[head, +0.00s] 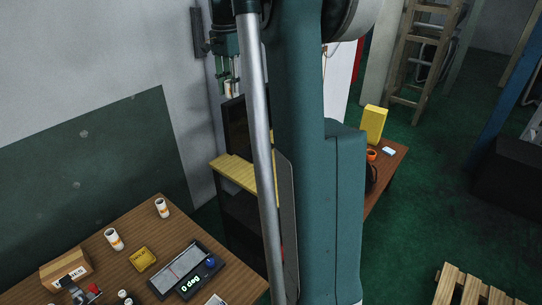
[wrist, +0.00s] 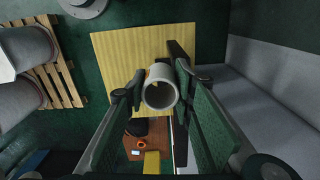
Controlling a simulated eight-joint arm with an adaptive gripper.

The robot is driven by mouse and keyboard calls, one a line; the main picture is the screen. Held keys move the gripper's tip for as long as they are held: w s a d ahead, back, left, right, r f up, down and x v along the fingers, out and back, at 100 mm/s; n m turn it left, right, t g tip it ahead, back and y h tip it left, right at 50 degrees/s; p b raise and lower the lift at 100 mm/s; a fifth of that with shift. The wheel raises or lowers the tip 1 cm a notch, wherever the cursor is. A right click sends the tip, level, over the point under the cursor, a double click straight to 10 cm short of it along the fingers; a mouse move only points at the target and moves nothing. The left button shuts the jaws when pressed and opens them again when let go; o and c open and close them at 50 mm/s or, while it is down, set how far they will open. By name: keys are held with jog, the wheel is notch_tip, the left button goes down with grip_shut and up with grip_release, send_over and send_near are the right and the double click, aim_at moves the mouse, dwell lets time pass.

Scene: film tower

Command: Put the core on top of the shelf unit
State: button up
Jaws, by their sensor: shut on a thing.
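My gripper (head: 228,78) is high up at the upper middle of the head view, pointing down. It is shut on the core, a pale short tube (head: 229,89). In the wrist view the core (wrist: 160,72) is seen nearly end-on, its round opening visible, between the two fingertips (wrist: 158,90). The shelf unit (head: 236,125) is dark with a yellow wooden board (head: 232,171); my arm hides part of it. In the wrist view the yellow board (wrist: 120,50) lies beyond the core, apart from it as far as I can tell.
Another table (head: 392,163) bears a yellow box (head: 374,124). A pallet (head: 462,288) stands on the green floor.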

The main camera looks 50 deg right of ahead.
jog(key=s+d+p, duration=0.5)
jog(key=s+d, duration=0.6)
jog(key=d, duration=0.5)
notch_tip(320, 180, down, 26)
jog(key=shift+a, duration=0.15)
jog(key=shift+w+f, duration=0.1)
jog(key=shift+f, duration=0.05)
jog(key=shift+f, duration=3.05)
jog(key=shift+f, duration=0.1)
jog(key=shift+f, duration=1.75)
jog(key=shift+f, duration=0.1)
